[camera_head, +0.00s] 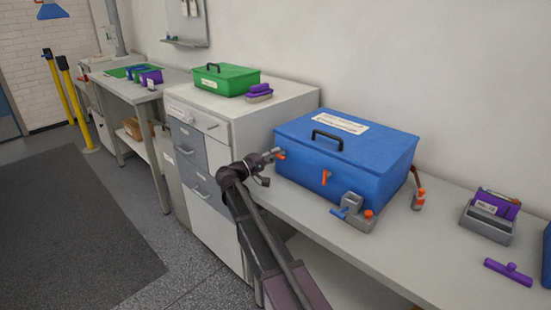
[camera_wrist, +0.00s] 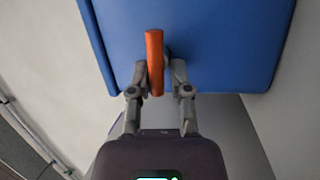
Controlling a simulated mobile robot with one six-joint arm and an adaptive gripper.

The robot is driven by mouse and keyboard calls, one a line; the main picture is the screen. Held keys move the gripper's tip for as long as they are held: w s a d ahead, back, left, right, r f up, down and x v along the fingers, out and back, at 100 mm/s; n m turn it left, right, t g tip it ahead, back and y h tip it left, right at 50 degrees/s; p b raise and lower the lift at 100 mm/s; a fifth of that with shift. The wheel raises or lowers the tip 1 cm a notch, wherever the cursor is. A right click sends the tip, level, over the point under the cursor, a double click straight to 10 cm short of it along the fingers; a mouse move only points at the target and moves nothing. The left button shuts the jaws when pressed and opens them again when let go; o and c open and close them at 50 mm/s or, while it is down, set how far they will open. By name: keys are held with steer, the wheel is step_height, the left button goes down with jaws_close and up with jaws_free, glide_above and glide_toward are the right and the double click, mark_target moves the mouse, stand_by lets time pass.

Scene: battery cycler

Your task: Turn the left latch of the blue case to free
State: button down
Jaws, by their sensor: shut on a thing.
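The blue case (camera_head: 340,155) stands closed on the bench, with a black handle and a white label on its lid. Its left latch (camera_head: 281,157) is a small orange lever on the front face near the left end. In the wrist view the latch (camera_wrist: 155,60) is an orange bar lying lengthwise between the fingers. My gripper (camera_head: 272,154) is at the left latch, and in the wrist view my gripper (camera_wrist: 158,78) is shut on it. A second orange latch (camera_head: 325,177) hangs upright farther right on the front face.
A grey fixture (camera_head: 354,213) with blue and orange knobs stands close before the case. An orange-and-grey tool (camera_head: 418,190) is at its right. A drawer cabinet (camera_head: 217,140) bearing a green case (camera_head: 226,79) stands to the left.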

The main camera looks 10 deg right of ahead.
steer(key=shift+r+n, duration=0.1)
steer(key=shift+n, duration=0.5)
steer(key=c, duration=0.7)
jaws_free()
steer(key=shift+d, duration=0.1)
steer(key=shift+r+m, duration=0.1)
steer(key=shift+m, duration=0.3)
